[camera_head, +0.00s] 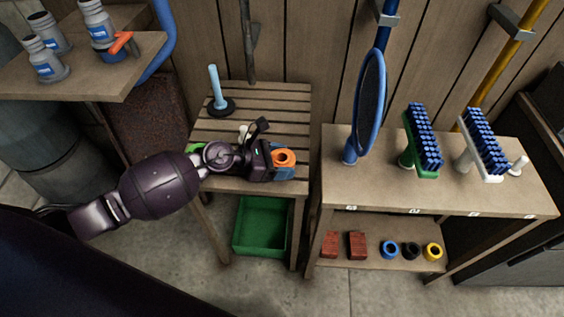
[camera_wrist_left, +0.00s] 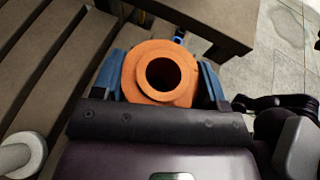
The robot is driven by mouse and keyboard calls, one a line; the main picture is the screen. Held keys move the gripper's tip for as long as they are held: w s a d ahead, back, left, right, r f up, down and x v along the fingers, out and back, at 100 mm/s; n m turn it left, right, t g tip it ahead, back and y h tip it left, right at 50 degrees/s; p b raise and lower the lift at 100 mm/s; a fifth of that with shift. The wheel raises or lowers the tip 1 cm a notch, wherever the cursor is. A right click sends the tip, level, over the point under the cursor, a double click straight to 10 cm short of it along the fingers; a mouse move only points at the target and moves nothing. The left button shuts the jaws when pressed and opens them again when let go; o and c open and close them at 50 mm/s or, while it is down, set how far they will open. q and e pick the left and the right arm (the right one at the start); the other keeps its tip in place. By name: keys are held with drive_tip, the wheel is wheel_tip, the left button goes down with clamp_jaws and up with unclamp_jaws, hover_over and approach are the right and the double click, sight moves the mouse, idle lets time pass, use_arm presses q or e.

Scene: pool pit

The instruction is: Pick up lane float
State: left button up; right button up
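The lane float (camera_head: 284,154) is an orange, thick ring-like piece with a round hole. It is at the right front end of the slatted wooden bench (camera_head: 255,96). In the left wrist view, the lane float (camera_wrist_left: 186,89) sits between the blue finger pads of my left gripper (camera_wrist_left: 160,82), which appear to touch both its sides. In the head view, my left gripper (camera_head: 280,163) reaches in from the left over the bench and partly hides the float. I cannot tell whether the float still touches the slats. My right gripper is not in view.
A light-blue rod on a dark base (camera_head: 216,92) stands farther back on the bench. A green bin (camera_head: 262,226) is underneath. A table (camera_head: 450,196) with brushes and a blue hoop (camera_head: 370,105) stands to the right. A shelf with bottles (camera_head: 85,77) is at upper left.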

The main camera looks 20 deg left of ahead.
use_arm(q)
drive_tip(key=c, duration=0.3)
drive_tip(key=shift+r, duration=0.25)
wheel_tip(320, 180, up, 20)
drive_tip(key=p, duration=0.6)
drive_tip(key=shift+f, duration=0.25)
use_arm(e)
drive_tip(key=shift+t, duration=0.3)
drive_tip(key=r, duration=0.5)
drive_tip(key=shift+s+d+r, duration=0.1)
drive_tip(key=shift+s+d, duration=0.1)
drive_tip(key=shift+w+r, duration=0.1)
